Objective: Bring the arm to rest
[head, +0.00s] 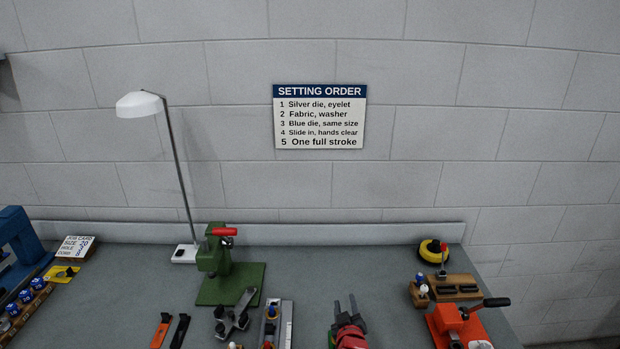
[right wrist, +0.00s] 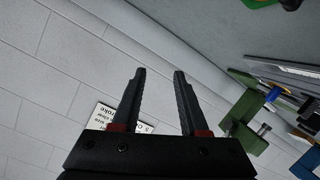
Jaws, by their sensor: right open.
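My right gripper (head: 345,303) shows at the bottom of the head view, right of centre, with red parts below its dark fingers. In the right wrist view its two dark fingers (right wrist: 160,73) stand apart with nothing between them. It is open and empty. It appears over the grey bench (head: 390,270), clear of the tools around it; its height is hard to tell. My left gripper is not in view.
A green press (head: 216,262) and white lamp (head: 140,104) stand left. A red-orange tool (head: 462,325), wooden block (head: 455,288) and yellow-black roll (head: 432,252) are right. A wall sign (head: 320,117) hangs behind. The bench behind the gripper is clear.

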